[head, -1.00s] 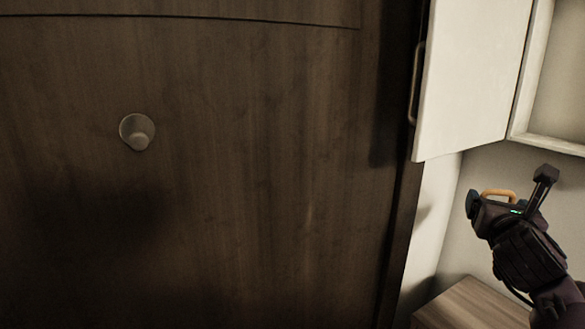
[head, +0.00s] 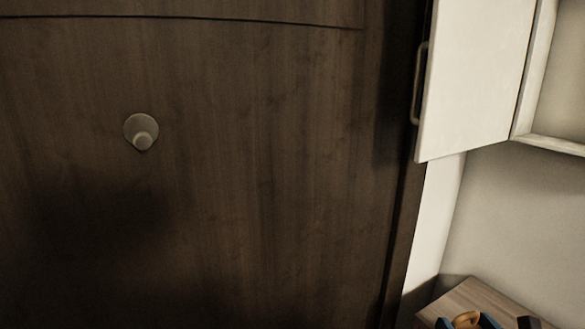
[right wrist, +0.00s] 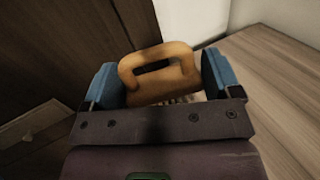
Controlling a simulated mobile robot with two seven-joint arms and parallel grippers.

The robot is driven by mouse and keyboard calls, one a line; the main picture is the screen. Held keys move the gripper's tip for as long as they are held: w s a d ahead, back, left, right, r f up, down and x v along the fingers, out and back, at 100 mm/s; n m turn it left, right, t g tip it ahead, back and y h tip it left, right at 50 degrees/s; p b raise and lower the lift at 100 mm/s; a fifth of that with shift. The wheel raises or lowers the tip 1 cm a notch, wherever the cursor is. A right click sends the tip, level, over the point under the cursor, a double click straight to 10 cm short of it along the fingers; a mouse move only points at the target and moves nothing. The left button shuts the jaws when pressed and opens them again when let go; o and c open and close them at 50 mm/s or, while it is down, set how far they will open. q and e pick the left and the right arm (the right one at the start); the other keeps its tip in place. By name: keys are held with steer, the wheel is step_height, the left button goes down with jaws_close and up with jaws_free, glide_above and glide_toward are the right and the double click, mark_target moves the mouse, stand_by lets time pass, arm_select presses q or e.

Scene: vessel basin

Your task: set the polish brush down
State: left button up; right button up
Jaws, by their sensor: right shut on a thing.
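The polish brush (right wrist: 160,72) has an orange-tan looped handle and pale bristles, partly hidden behind my right gripper's body. My right gripper (right wrist: 162,82) is shut on it, with a blue finger at each side. In the head view, the brush (head: 466,319) and the right gripper (head: 468,322) show only at the bottom edge, in front of the wooden surface. I cannot tell whether the brush touches that surface. My left gripper is not in view.
A wooden surface (head: 480,296) lies at the lower right, and its visible part looks bare. A white cabinet door (head: 475,80) stands open above it. A large dark wooden door (head: 250,170) with a round knob (head: 141,131) fills the left.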

steer(key=a+m+h, duration=0.1)
steer(key=a, duration=1.2)
steer(key=shift+w+f, duration=0.15)
steer(key=shift+w, duration=0.2)
